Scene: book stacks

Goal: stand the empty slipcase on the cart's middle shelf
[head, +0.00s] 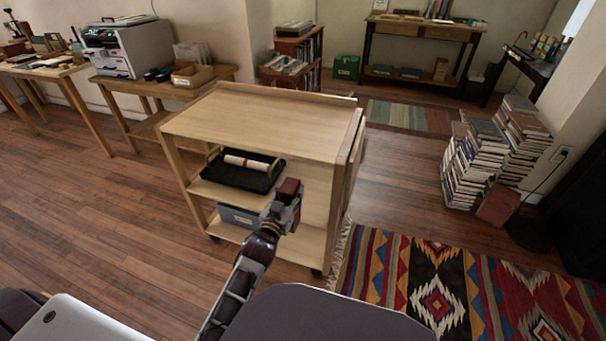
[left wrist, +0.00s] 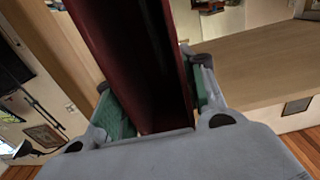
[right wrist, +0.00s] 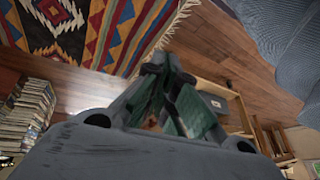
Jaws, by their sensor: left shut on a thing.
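The wooden cart (head: 262,118) stands in the middle of the head view. My left gripper (head: 284,208) is shut on the dark red slipcase (head: 289,188), in front of the right part of the middle shelf. In the left wrist view the slipcase (left wrist: 150,70) stands between the green finger pads, its dark hollow inside showing. I cannot tell whether it touches the shelf. My right gripper (right wrist: 158,68) is shut and empty, away from the cart.
A grey-blue box (head: 240,217) sits on the cart's bottom shelf. The middle shelf right of the tray looks bare. A patterned rug (head: 440,290) lies right of the cart, and book stacks (head: 480,165) stand farther right.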

